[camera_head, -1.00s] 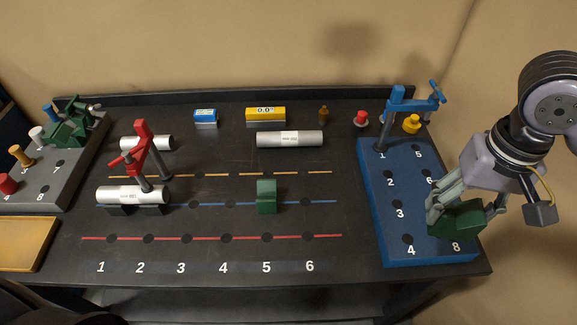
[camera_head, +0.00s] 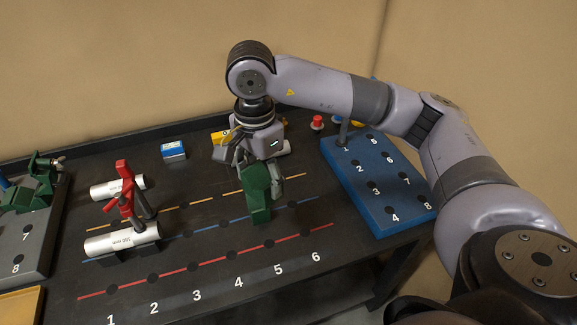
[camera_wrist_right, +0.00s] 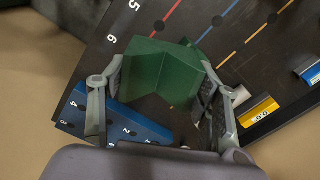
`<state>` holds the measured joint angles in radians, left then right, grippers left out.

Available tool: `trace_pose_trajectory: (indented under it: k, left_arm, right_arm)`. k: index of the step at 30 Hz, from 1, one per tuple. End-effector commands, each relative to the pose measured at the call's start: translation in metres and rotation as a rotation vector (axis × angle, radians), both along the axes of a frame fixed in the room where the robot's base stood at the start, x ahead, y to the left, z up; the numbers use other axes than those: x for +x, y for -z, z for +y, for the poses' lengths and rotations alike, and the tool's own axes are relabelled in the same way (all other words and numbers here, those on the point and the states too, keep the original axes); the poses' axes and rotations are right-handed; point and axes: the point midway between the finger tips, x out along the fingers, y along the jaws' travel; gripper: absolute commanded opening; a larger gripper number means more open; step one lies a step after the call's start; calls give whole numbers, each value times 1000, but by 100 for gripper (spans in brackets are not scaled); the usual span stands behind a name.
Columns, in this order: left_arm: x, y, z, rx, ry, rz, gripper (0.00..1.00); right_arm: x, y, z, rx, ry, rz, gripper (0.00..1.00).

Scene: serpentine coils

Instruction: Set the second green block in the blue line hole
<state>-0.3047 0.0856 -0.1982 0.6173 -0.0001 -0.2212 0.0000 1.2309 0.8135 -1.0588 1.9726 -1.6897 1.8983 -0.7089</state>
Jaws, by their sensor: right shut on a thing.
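My right gripper (camera_head: 262,176) is shut on a green block (camera_head: 255,178) above the table, around the right part of the blue line (camera_head: 300,203). The right wrist view shows this green block (camera_wrist_right: 165,75) between both fingers (camera_wrist_right: 165,98). A blue line hole (camera_head: 292,204) shows at column 6, right of the standing block. My left gripper is out of view.
A blue numbered board (camera_head: 345,166) lies to the right, under my right arm. A blue box (camera_head: 173,150) and yellow box (camera_head: 221,137) are at the back. The red line's holes are clear.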

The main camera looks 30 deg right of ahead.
Motion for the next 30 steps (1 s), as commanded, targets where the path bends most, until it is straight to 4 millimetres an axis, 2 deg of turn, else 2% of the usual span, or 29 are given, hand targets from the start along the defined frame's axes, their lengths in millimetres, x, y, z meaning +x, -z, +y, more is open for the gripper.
trace_pose_trajectory:
  k: [3, 6, 18, 30]
  left_arm:
    - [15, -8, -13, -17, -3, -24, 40]
    - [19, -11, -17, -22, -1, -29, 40]
    - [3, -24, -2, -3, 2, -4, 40]
    - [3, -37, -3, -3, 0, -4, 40]
  right_arm:
    - [13, 4, -6, 2, 336, -1, 4]
    - [23, 11, -12, 2, 620, 0, 4]
    - [55, 43, -46, -3, 1770, -1, 4]
    - [72, 84, -91, -6, 2909, -4, 4]
